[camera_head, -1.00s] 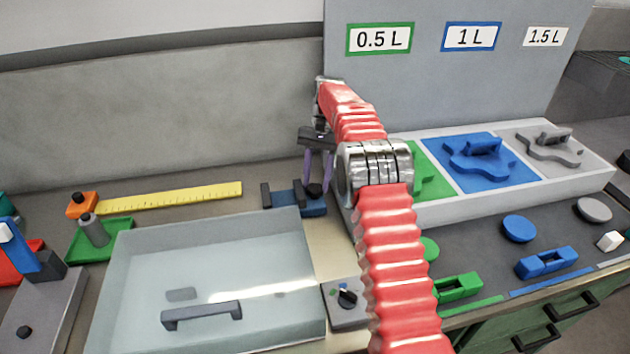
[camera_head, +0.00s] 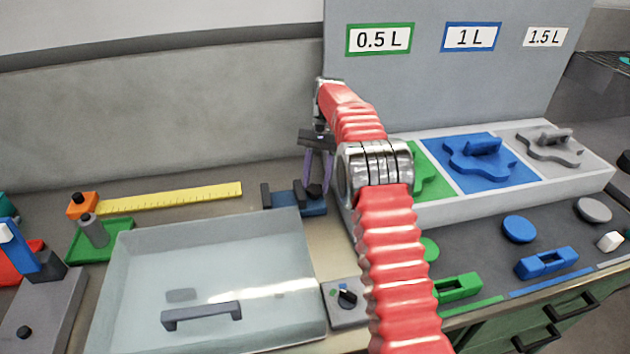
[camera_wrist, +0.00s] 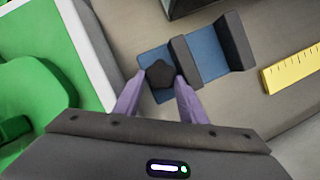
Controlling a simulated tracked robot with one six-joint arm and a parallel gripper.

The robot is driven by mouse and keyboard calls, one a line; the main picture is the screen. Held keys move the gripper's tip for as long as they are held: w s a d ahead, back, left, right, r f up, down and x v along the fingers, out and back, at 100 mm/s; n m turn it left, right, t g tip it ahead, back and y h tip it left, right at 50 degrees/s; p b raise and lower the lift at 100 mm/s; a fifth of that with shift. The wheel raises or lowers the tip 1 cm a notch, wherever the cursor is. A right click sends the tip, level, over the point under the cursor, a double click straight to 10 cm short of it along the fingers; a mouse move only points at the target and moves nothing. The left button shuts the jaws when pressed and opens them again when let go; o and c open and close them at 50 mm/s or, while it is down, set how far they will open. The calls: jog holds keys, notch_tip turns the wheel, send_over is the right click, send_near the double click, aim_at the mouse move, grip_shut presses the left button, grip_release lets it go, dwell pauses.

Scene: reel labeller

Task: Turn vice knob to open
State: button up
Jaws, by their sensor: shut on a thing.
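The vice (camera_head: 283,199) is a blue base with dark upright jaws, standing at the back of the bench, left of my arm. It also shows in the wrist view (camera_wrist: 207,56), where a gap of blue base separates its two dark jaws. Its dark knob (camera_head: 314,191) is at the right end. In the wrist view the knob (camera_wrist: 161,74) looks like a rounded pentagon. My gripper (camera_head: 318,178) reaches down over the knob. Its purple fingers (camera_wrist: 159,88) are shut on the knob, one on each side.
A clear lidded box (camera_head: 130,262) with a grey handle is in front of the vice. A yellow ruler (camera_head: 170,197) lies to its left. A white tray (camera_head: 478,200) with green, blue and grey sections stands right of my arm. A small dial panel (camera_head: 343,315) is nearer the front.

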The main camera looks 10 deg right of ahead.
aim_at(316, 186)
jog(key=o, duration=0.7)
jog(key=shift+s+a+f, duration=0.2)
jog(key=shift+s+a, duration=0.2)
jog(key=o, duration=0.4)
jog(key=shift+d+r, duration=0.1)
jog(key=shift+c, duration=0.2)
jog(key=shift+w, duration=0.15)
jog(key=shift+d+r, duration=0.1)
jog(key=shift+d, duration=0.05)
notch_tip(316, 186, up, 10)
